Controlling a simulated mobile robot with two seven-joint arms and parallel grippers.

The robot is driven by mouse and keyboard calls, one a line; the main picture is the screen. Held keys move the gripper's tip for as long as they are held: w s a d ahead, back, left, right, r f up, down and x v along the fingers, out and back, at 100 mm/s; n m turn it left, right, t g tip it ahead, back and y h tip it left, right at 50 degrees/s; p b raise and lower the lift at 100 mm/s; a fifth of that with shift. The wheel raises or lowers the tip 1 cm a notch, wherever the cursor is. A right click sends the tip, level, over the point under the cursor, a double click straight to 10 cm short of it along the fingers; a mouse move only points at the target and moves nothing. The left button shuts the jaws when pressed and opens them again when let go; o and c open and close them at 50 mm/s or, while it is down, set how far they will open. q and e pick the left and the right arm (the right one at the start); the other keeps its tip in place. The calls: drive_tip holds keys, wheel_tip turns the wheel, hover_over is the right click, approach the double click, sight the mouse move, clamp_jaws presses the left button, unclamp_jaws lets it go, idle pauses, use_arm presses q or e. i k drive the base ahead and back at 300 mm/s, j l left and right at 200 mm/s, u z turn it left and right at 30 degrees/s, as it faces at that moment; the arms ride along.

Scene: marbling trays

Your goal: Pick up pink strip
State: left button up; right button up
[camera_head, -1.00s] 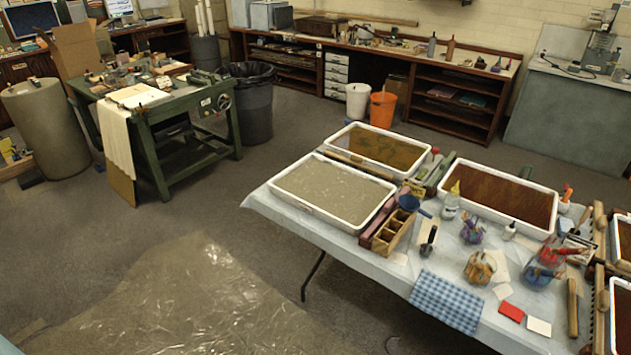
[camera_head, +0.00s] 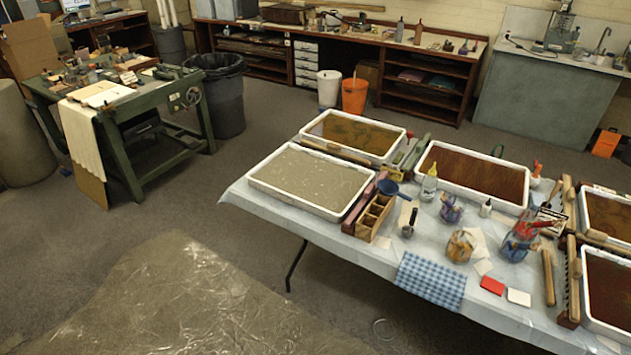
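A dusky pink strip (camera_head: 357,210) lies on the table along the right side of the white tray with grey liquid (camera_head: 256,187). It sits between that tray and a wooden divided box (camera_head: 362,231), close to both. The blue scoop (camera_head: 390,189) is near its far end. Neither of my grippers is in view.
The trays stand on a table with a pale cover (camera_head: 385,265). A blue checked cloth (camera_head: 431,281), a red card (camera_head: 492,286) and several jars lie to the right. A plastic sheet (camera_head: 190,300) covers the floor left of the table. A green bench (camera_head: 150,110) stands farther back.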

sight(372, 189)
drive_tip(key=i+l+u, duration=0.2)
drive_tip(key=i, duration=0.35)
drive_tip(key=i+l+u, duration=0.2)
drive_tip(key=i, duration=0.35)
drive_tip(key=i+l+u, duration=0.2)
drive_tip(key=i+l, duration=0.2)
drive_tip(key=i, duration=0.15)
